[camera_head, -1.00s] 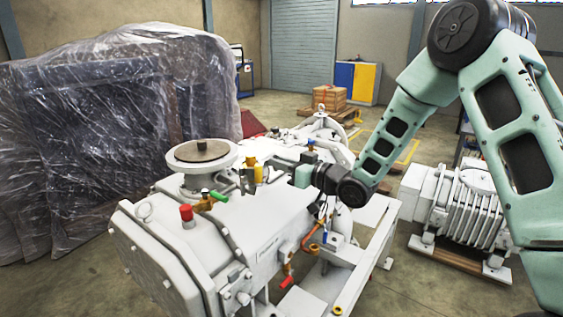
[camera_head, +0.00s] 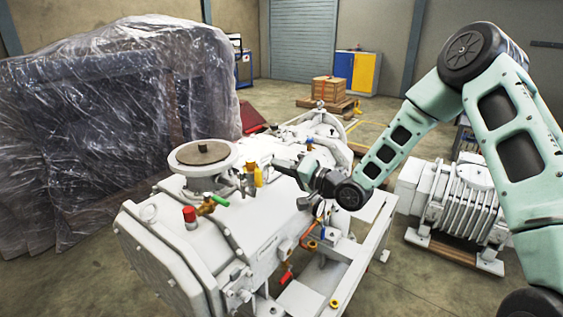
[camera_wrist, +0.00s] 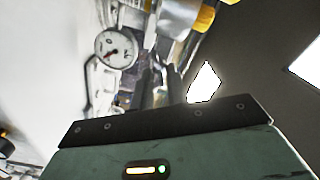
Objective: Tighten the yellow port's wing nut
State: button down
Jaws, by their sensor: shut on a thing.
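The yellow port (camera_head: 258,177) stands upright on top of the white vacuum pump (camera_head: 190,245), beside a small metal fitting. In the wrist view its yellow part (camera_wrist: 205,17) shows at the top, next to a pale metal body. My gripper (camera_head: 276,163) reaches in from the right, with its dark fingertips close behind the yellow port. In the wrist view my gripper's two dark fingers (camera_wrist: 161,70) are close together at that metal body, shut on the wing nut. The wing nut itself is small and mostly hidden by the fingers.
A round flange (camera_head: 202,154) stands left of the port. A red-capped port (camera_head: 190,217) and a green-handled valve (camera_head: 219,200) are nearer. A pressure gauge (camera_wrist: 117,47) is close to the fingers. A ribbed grey machine (camera_head: 465,205) stands at right.

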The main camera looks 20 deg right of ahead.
jog(key=m+p, duration=0.1)
jog(key=m, duration=0.3)
jog(key=m+p, duration=0.1)
jog(key=m, duration=0.2)
jog(key=m+p, duration=0.1)
jog(key=m, duration=0.3)
jog(key=shift+f+m, duration=0.3)
jog(key=shift+f, duration=0.05)
dwell(0.4)
jog(key=c, duration=1.4)
grip_release()
jog(key=b+v, duration=0.2)
jog(key=v, duration=1.5)
jog(key=shift+s+d+b, duration=0.15)
jog(key=shift+s+b, duration=0.05)
jog(key=shift+b, duration=0.2)
